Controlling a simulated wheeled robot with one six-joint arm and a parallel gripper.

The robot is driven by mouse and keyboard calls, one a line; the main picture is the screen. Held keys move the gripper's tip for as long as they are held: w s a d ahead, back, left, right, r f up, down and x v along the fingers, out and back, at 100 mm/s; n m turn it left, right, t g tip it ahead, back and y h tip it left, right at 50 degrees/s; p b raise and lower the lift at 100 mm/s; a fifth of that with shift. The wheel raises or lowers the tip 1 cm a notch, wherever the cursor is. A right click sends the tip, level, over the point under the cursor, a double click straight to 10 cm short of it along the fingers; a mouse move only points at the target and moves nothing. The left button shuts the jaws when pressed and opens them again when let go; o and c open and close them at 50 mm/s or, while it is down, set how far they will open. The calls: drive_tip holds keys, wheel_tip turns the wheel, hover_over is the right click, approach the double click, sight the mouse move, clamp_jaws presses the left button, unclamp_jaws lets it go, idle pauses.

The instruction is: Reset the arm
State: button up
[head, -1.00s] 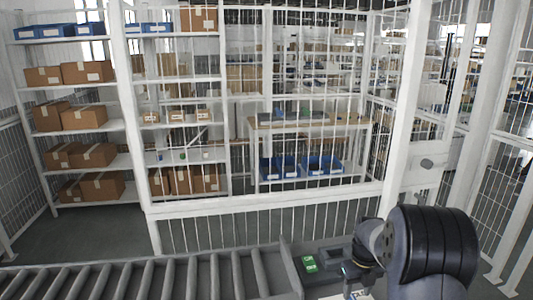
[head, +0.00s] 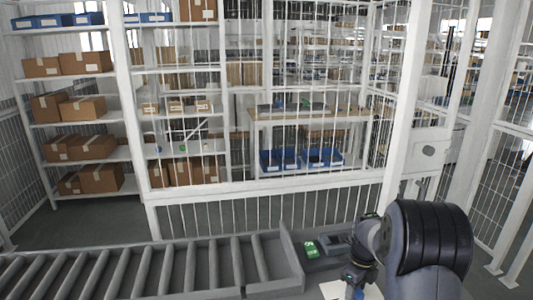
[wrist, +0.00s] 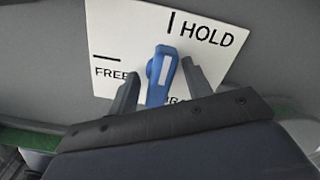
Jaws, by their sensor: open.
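A blue lever (wrist: 160,78) with a white stripe stands on a white plate (wrist: 112,28) in the wrist view. The plate carries the words HOLD and FREE, each with a black mark. The lever is near upright in the picture and roughly in line with the mark beside HOLD. My gripper (wrist: 158,90) is open, with one finger on each side of the lever. I cannot tell whether either finger touches it. The lower part of the plate is hidden behind my gripper. In the head view the plate (head: 334,290) shows at the bottom edge, beside my arm.
A roller conveyor (head: 140,268) runs along the lower left. A green item (head: 311,249) lies on a grey surface close to my arm. A white mesh fence (head: 270,190) stands ahead, with shelves of cardboard boxes (head: 85,108) at the left.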

drive_tip(key=shift+n, duration=2.3)
drive_tip(key=shift+a, duration=0.1)
